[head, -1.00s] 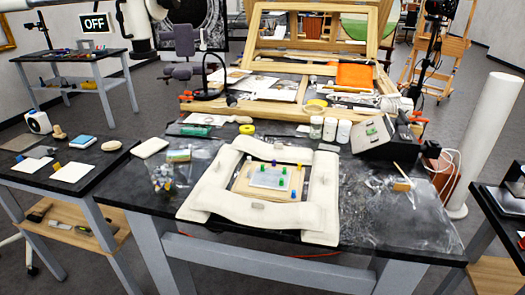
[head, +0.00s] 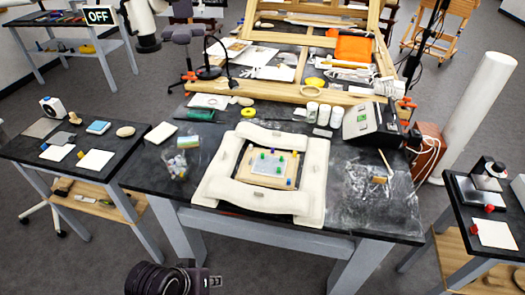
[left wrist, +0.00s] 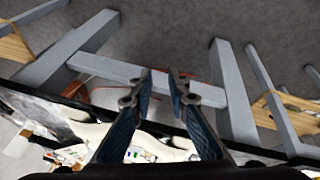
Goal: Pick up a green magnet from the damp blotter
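The damp blotter (head: 257,166) is a pale sheet on a wooden board (head: 253,180), inside a ring of white padded weights (head: 212,180) on the dark table. Several small green magnets (head: 262,155) stand on it, with a few blue and yellow ones around its edges. In the left wrist view my left gripper (left wrist: 162,80) has its two fingers apart with nothing between them. My right gripper is in neither view.
A clear cup of coloured bits (head: 176,165) stands left of the padding. White jars (head: 311,112) and a dark-sided box (head: 362,122) stand behind it at right. A brush (head: 381,178) lies on the whitened right part of the table. Side tables stand left and right.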

